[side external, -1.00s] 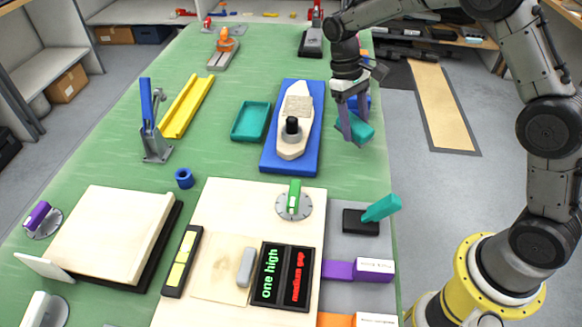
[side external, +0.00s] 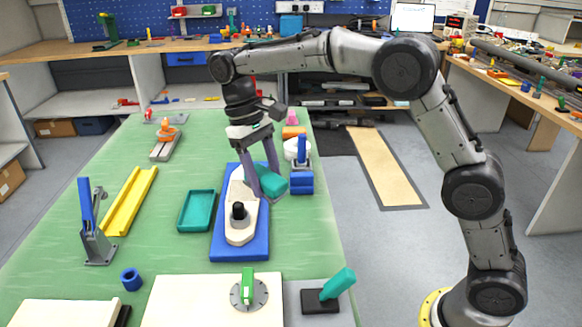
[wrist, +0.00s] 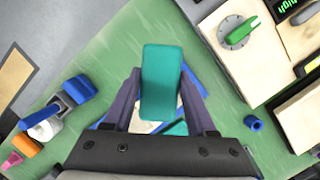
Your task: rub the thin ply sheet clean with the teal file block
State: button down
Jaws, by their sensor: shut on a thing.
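My gripper (side external: 266,180) is shut on the teal file block (side external: 271,184) and holds it over the right edge of the blue board with the pale boat-shaped piece. In the wrist view the teal block (wrist: 162,80) sits between the two fingers of my gripper (wrist: 160,103), pointing away from the palm. I cannot make out the thin ply sheet in either current view. The pale base board (side external: 205,300) at the front is cut off by the lower frame edge.
A teal tray (side external: 197,211) lies left of the blue board (side external: 226,252).

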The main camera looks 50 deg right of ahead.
jog(key=s+a, duration=0.4)
jog(key=a, duration=0.7)
jog(key=s+a, duration=0.5)
jog(key=a, duration=0.6)
jog(key=s+a, duration=0.4)
jog(key=a, duration=0.7)
jog(key=shift+f, duration=2.55)
jog(key=shift+f, duration=2.45)
